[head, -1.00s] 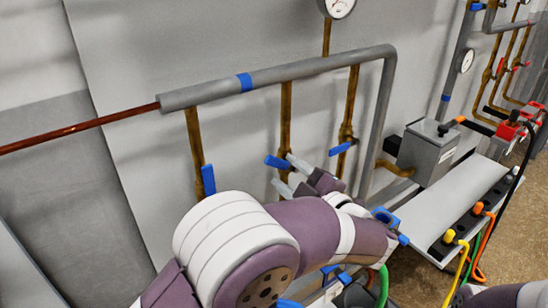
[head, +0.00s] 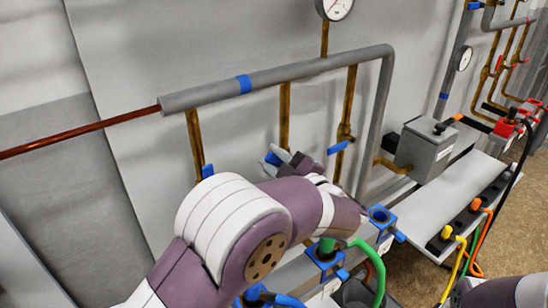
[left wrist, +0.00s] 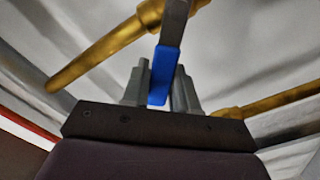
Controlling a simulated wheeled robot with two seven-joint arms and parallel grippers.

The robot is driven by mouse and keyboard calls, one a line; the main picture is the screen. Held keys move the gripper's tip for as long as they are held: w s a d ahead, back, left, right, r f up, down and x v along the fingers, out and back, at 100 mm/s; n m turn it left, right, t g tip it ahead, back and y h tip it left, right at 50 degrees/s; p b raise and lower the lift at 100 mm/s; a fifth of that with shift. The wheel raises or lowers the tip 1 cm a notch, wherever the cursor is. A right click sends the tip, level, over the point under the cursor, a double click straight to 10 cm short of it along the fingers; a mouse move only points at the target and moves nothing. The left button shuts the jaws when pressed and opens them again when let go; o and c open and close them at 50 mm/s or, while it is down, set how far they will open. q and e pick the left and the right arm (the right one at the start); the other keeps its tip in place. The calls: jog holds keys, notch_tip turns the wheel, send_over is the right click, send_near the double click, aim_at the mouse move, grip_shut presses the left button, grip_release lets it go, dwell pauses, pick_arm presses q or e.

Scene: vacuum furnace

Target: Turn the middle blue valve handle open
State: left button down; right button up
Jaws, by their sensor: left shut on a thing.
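The middle blue valve handle (head: 273,158) is on the middle brass pipe and shows as a short blue piece at my left gripper. My left gripper (head: 277,160) is shut on this handle. In the left wrist view the blue handle end (left wrist: 158,90) sits between the two grey fingers (left wrist: 160,92), with a grey stem above it and a brass pipe (left wrist: 110,45) behind. My gripper and forearm hide the lower part of the middle valve in the head view. My right gripper is out of view.
The left blue handle (head: 207,171) hangs down along its pipe. The right blue handle (head: 339,147) is tilted. A grey header pipe (head: 310,69) runs above. A grey box (head: 425,147) and a shelf (head: 440,202) with coloured cables stand at the right.

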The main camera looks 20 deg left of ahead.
pick_arm(q)
jog(key=shift+w+d+r+m+p, duration=0.1)
jog(key=shift+r+m+p, duration=0.15)
jog(key=shift+r+p, duration=0.1)
jog(key=shift+w+d+r+m+p, duration=0.1)
jog(key=shift+r+m+p, duration=0.15)
jog(key=shift+r+p, duration=0.1)
jog(key=shift+w+m+p, duration=0.1)
jog(key=shift+m+p, duration=0.25)
jog(key=shift+m, duration=0.05)
jog(key=shift+w+d+f, duration=0.1)
jog(key=shift+f, duration=0.15)
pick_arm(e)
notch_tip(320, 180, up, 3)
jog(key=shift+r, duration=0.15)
pick_arm(q)
jog(key=c, duration=1)
grip_release()
jog(key=shift+o, duration=0.2)
